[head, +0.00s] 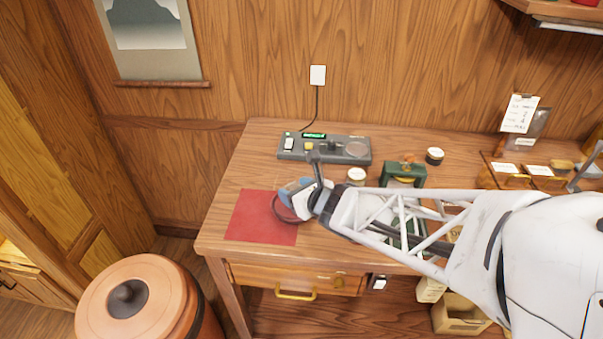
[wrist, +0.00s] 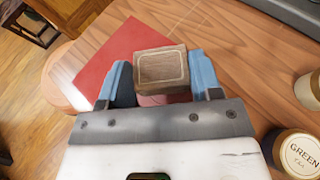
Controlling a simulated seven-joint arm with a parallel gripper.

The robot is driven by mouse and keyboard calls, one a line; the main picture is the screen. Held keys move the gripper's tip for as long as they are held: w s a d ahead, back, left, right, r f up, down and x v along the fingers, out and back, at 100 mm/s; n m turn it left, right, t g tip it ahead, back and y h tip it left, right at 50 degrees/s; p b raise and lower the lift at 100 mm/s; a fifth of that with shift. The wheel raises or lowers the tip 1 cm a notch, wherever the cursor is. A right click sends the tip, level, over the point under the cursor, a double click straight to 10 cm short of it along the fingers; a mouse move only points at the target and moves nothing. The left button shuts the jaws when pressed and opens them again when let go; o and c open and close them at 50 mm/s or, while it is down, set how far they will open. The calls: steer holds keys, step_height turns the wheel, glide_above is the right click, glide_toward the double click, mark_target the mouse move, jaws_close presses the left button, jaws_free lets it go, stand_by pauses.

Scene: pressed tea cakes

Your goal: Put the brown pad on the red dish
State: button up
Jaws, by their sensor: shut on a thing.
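A brown block-like pad (wrist: 162,69) with a pale outline on its top face is between the blue fingers of my gripper (wrist: 158,78), which is shut on it. In the head view my gripper (head: 288,200) is over the right part of a flat red square (head: 258,222) at the table's left front. The pad cannot be made out there. The red square also shows in the wrist view (wrist: 108,58), beyond and left of the pad. A small reddish patch (wrist: 152,100) shows just under the pad; I cannot tell what it is.
A grey device (head: 324,148) stands behind my gripper. A small round tin (head: 356,175) and a green stand (head: 403,172) are to its right. A lidded round bin (head: 150,300) stands on the floor, front left. Bare wood lies left of the device.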

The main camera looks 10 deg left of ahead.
steer(key=shift+f, duration=1.15)
steer(key=shift+f, duration=0.15)
steer(key=o, duration=0.9)
steer(key=shift+v, duration=0.8)
steer(key=v, duration=1)
steer(key=shift+s+d, duration=0.2)
